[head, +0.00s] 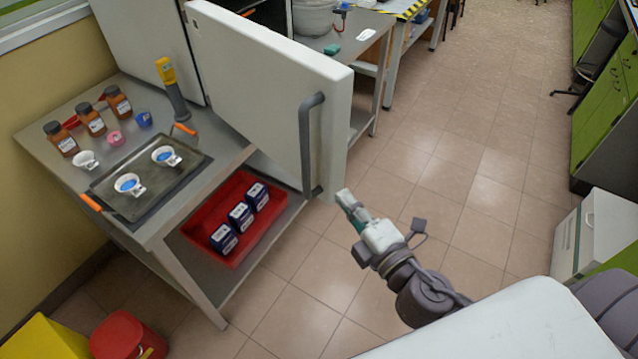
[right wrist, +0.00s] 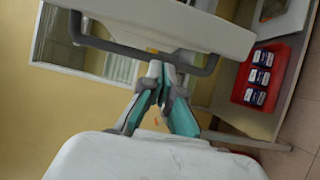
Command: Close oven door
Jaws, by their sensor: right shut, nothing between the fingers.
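The white oven door (head: 262,80) stands swung open in the head view, with a grey bar handle (head: 308,150) on its face near the free edge. The oven body (head: 150,38) is partly hidden behind the door. My right gripper (head: 345,198) is shut and empty, just right of the door's lower free corner. In the right wrist view the shut fingertips (right wrist: 160,68) point toward the door (right wrist: 190,20) and its handle (right wrist: 125,48); I cannot tell whether they touch. My left gripper is not in view.
A metal table (head: 225,150) carries a dark tray (head: 150,175) with two small dishes, brown bottles (head: 88,120) and a yellow-handled tool (head: 168,78). A red bin (head: 225,258) with blue boxes sits on the lower shelf. Tiled floor (head: 455,130) is free to the right.

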